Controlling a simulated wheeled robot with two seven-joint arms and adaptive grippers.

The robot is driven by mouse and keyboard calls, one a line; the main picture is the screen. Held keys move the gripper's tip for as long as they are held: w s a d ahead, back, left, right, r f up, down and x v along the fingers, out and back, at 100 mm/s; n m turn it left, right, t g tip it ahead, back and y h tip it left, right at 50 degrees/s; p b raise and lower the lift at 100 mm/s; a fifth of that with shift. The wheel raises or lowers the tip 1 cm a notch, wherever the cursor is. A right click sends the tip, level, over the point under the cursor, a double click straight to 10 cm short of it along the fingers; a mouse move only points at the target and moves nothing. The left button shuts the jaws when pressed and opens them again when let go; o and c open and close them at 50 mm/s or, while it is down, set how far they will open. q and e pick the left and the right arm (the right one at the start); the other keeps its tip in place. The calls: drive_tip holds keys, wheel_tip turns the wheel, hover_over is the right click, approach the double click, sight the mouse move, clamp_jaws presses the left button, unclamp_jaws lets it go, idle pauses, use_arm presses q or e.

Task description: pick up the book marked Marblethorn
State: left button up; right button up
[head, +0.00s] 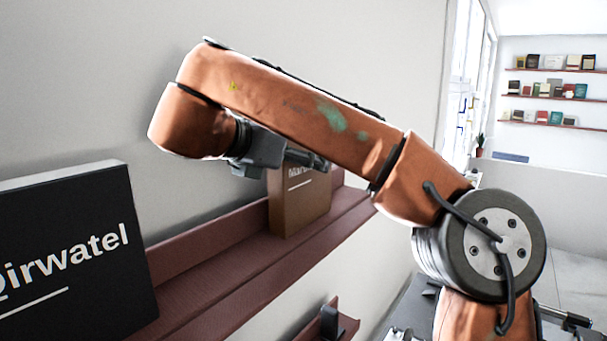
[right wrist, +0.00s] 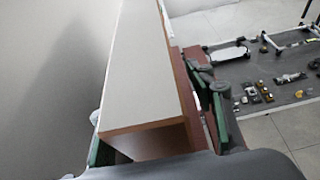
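A brown book (head: 300,200) stands upright on the red-brown shelf; pale lettering on its cover is mostly hidden by my right gripper and I cannot read it fully. My right gripper (head: 305,159) is at the top of this book. In the right wrist view the book (right wrist: 150,65) shows its pale page edge and brown covers between the green-padded fingers of my right gripper (right wrist: 160,132). The left finger is close against one side; a narrow gap seems to show on the other, so the gripper looks open around the book. My left gripper is not in view.
A black book (head: 70,255) ending in "irwatel" stands on the same shelf (head: 215,265) at the left, with bare shelf between. The wall is close behind. A lower shelf (head: 325,325) lies beneath. Distant wall shelves hold several books (head: 555,90).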

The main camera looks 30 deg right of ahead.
drive_tip(key=shift+a, duration=0.15)
drive_tip(key=c, duration=0.3)
clamp_jaws()
drive_tip(key=shift+r, duration=0.1)
